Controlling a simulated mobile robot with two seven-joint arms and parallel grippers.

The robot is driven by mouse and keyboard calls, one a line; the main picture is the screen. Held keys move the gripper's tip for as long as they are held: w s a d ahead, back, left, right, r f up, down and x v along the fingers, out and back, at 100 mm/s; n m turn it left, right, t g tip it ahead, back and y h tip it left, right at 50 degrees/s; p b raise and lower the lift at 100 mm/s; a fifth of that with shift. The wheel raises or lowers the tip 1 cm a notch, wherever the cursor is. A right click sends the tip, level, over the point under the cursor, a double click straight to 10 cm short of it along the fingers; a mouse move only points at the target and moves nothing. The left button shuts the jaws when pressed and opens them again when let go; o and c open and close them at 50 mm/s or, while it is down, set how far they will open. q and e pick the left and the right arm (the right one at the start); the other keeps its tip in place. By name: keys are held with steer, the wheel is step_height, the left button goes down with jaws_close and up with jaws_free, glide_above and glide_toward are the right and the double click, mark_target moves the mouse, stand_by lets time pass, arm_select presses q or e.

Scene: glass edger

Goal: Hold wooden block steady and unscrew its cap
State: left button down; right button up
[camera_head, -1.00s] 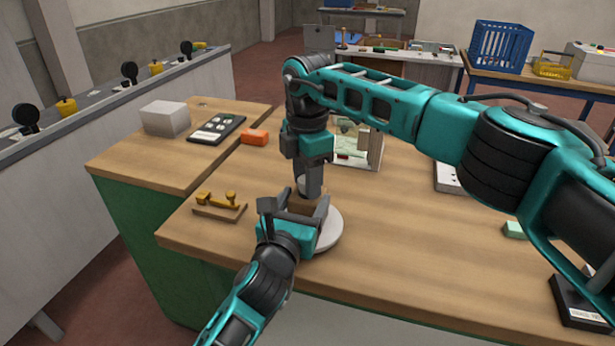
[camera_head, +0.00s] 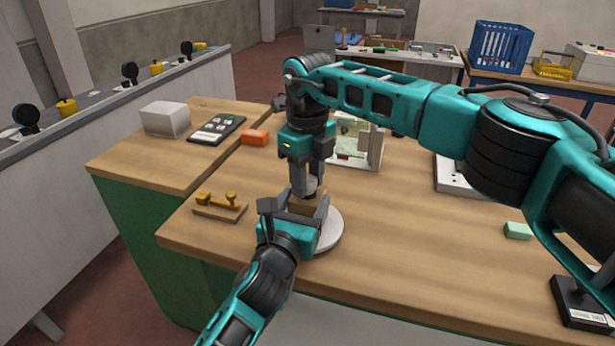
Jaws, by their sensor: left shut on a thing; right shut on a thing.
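The wooden block (camera_head: 303,204) sits over a round white disc (camera_head: 330,232) near the table's front left. My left gripper (camera_head: 300,212) reaches in from the front and is shut on the block, one finger on each side. My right gripper (camera_head: 309,184) points straight down above the block. It is shut on the cap (camera_head: 311,186), a small grey piece between its fingertips. The fingers hide much of the block and cap, so I cannot tell whether the cap is still in contact with the block.
A wooden stand with yellow pieces (camera_head: 220,205) is left of the block. An orange block (camera_head: 255,137), a dark panel (camera_head: 217,130) and a white box (camera_head: 165,118) lie behind it. A green block (camera_head: 517,230) is at right. The table's front middle is clear.

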steer(key=n, duration=0.5)
steer(key=shift+n, duration=0.4)
steer(key=n, duration=0.3)
steer(key=shift+n, duration=0.3)
steer(key=n, duration=0.3)
steer(key=shift+n, duration=0.3)
steer(key=n, duration=0.3)
steer(key=shift+n, duration=0.4)
steer(key=n, duration=1)
steer(key=shift+n, duration=0.4)
steer(key=n, duration=0.5)
steer(key=o, duration=1.2)
steer(key=shift+c, duration=0.2)
